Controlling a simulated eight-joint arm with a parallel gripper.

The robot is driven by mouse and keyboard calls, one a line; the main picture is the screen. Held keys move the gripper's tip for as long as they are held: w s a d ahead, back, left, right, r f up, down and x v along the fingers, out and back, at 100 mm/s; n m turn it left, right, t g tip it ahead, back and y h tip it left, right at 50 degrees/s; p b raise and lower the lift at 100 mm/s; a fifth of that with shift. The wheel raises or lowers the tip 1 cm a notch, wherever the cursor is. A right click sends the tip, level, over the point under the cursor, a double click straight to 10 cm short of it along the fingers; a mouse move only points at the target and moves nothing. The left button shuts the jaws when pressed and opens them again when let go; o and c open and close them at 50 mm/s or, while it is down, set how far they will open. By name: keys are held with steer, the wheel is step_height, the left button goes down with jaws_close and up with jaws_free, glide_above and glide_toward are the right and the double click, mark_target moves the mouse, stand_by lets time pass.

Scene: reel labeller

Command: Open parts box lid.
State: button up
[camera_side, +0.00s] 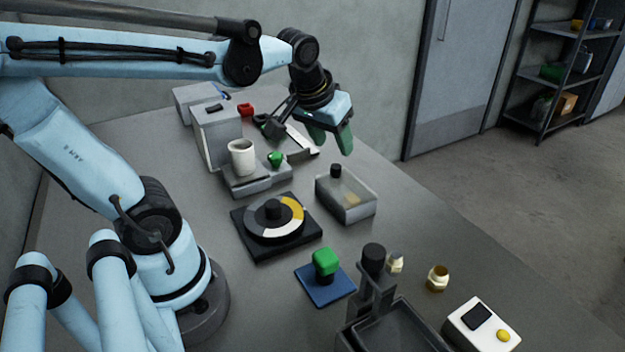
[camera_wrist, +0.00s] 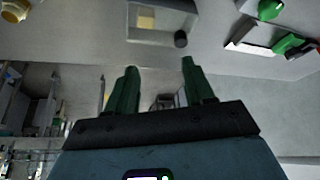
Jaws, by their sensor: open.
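The parts box (camera_side: 357,212) is a clear, grey-edged box on the table, with a tan item visible inside. It also shows at the top of the wrist view (camera_wrist: 143,35). A black knob (camera_side: 336,170) stands at its far end in the side view, and it shows in the wrist view (camera_wrist: 181,39). The lid looks see-through and seems to lie on the box, but its edges are hard to make out. My gripper (camera_side: 333,142) has green fingers, spread apart and empty (camera_wrist: 158,66). It hangs above and behind the box in the side view, apart from the knob.
A grey labeller with a white cup (camera_side: 242,157) and a green knob (camera_side: 275,159) stands left of the box. A round dial (camera_side: 262,228) is nearer. A green-topped stamp on a blue pad (camera_side: 337,291), brass fittings (camera_side: 437,278) and a dark tray are in front.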

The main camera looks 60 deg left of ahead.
mark_target(336, 166)
steer(key=shift+w+a+f+n+g+y, duration=0.15)
steer(key=shift+w+a+f+n, duration=0.2)
steer(key=shift+w+a+f, duration=1)
steer(key=shift+w+a+f+n+g+y, duration=0.15)
steer(key=shift+w+a+f+n, duration=0.4)
steer(key=shift+f, duration=1.6)
steer(key=shift+w+a+f+n+g+y, duration=0.1)
steer(key=shift+w+a+f+n+g, duration=0.1)
steer(key=shift+w+a+f, duration=0.9)
steer(key=shift+s+f, duration=0.35)
steer(key=shift+f, duration=0.3)
jaws_close()
